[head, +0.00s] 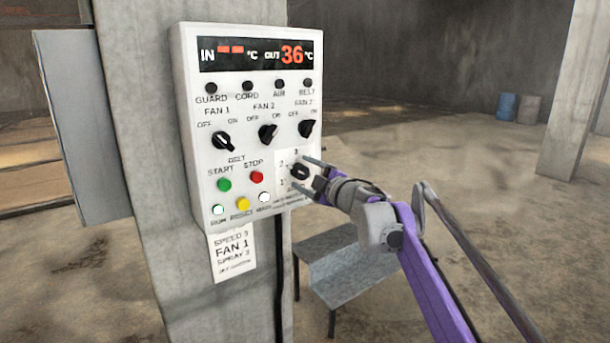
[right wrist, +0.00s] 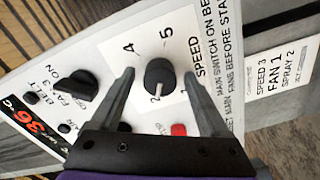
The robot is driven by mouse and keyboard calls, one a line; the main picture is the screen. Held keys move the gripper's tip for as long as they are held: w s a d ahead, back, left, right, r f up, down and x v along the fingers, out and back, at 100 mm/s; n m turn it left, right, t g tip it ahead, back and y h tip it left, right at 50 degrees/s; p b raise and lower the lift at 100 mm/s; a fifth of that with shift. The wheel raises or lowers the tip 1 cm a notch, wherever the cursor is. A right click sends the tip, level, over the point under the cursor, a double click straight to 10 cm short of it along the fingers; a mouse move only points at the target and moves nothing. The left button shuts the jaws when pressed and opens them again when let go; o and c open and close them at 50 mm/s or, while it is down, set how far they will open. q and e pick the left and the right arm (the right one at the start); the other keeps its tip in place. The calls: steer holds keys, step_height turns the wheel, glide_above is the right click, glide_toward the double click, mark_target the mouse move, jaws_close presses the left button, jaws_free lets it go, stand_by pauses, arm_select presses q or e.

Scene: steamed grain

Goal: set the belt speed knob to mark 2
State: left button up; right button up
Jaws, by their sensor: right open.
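The belt speed knob (head: 299,172) is a small black dial at the lower right of the white control panel (head: 190,120). In the right wrist view the knob (right wrist: 159,74) has a pale pointer line that appears to face the printed 2. The marks 1, 4 and 5 also show there; 3 is not visible in that view but shows above the knob in the head view. My right gripper (head: 304,174) is open at the knob. In the right wrist view its fingers (right wrist: 159,78) stand on either side of the knob with gaps. My left gripper is out of view.
Three black fan switches (head: 268,133) sit above the knob. A red stop button (head: 257,177), green start button (head: 224,184) and yellow button (head: 243,204) lie left of it. A paper note (head: 231,255) hangs below the panel. A grey metal bench (head: 350,270) stands below right.

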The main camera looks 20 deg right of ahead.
steer(key=b+v, duration=0.2)
steer(key=v, duration=0.8)
steer(key=shift+s, duration=0.4)
steer(key=shift+d, duration=0.15)
steer(key=s+d+f+m+g+h, duration=0.3)
steer(key=s+f+m+h, duration=0.7)
steer(key=s+f+m, duration=0.5)
steer(key=s+a+f+m+g+y, duration=0.1)
steer(key=s+a+f+g, duration=0.3)
steer(key=s+f, duration=0.6)
steer(key=s+a+f+g+y, duration=0.2)
steer(key=s+a+f+g, duration=0.2)
steer(key=s+f, duration=0.7)
step_height(320, 180, down, 5)
steer(key=shift+s+a+r+m+g+y+p, duration=0.25)
steer(key=shift+a+m+y+p, duration=0.2)
steer(key=shift+a, duration=0.3)
